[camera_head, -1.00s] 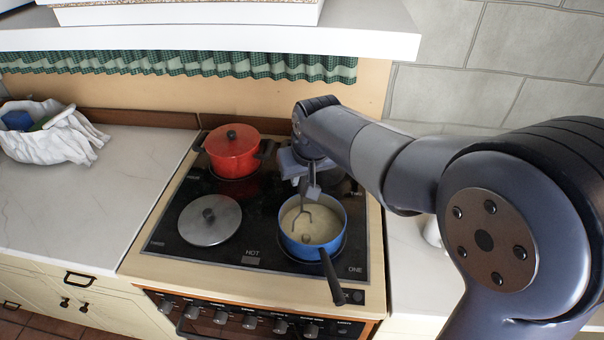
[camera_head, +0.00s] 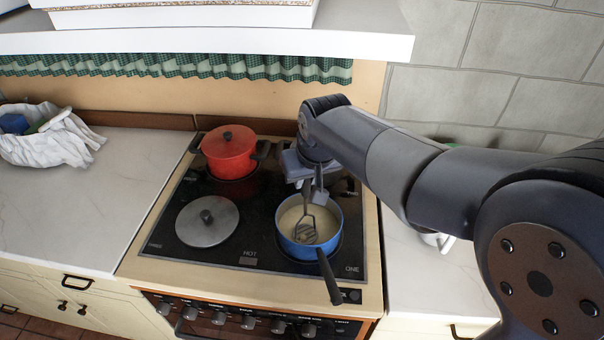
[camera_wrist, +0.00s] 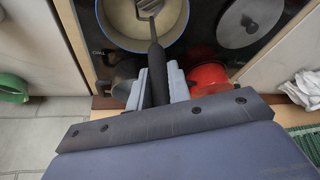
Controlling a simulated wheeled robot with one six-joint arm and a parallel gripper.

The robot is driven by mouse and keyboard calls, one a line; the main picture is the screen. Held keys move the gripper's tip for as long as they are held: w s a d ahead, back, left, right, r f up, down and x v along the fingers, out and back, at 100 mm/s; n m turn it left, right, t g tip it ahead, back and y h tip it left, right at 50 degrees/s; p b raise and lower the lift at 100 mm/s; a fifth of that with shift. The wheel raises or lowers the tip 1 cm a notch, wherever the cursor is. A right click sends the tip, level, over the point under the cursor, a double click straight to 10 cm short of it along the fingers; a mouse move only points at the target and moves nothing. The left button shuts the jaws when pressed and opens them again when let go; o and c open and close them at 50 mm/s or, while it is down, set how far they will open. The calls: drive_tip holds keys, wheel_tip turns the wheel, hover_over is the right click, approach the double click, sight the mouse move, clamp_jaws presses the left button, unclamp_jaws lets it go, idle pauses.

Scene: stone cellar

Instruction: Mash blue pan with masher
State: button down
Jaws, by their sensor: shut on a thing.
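The blue pan (camera_head: 291,247) stands on the front right of the black hob, with pale, creamy contents (camera_head: 293,214) inside. Its dark handle points to the front. My gripper (camera_head: 314,188) is above the back part of the pan, shut on the masher. The masher's head (camera_head: 305,233) is inside the pan at the contents; exact contact is hard to judge. In the wrist view, the masher's black handle (camera_wrist: 157,72) stands between my fingers (camera_wrist: 157,88), and the pan (camera_wrist: 108,38) is partly cut off at the top edge.
A red pot (camera_head: 229,157) stands at the back left of the hob (camera_head: 250,225). A grey lid (camera_head: 207,222) lies front left. A white cloth bundle (camera_head: 55,143) is on the left counter (camera_head: 120,170). A shelf (camera_head: 200,37) spans above. A partly hidden pot is behind my gripper.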

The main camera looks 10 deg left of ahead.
drive_tip(key=shift+f, duration=0.15)
drive_tip(key=shift+f+b, duration=0.85)
drive_tip(key=shift+f, duration=0.25)
idle(0.7)
drive_tip(key=shift+r+p, duration=0.95)
drive_tip(key=shift+r, duration=0.3)
wheel_tip(320, 180, up, 8)
drive_tip(key=p, duration=0.5)
drive_tip(key=shift+f, duration=0.25)
drive_tip(key=shift+r, duration=0.15)
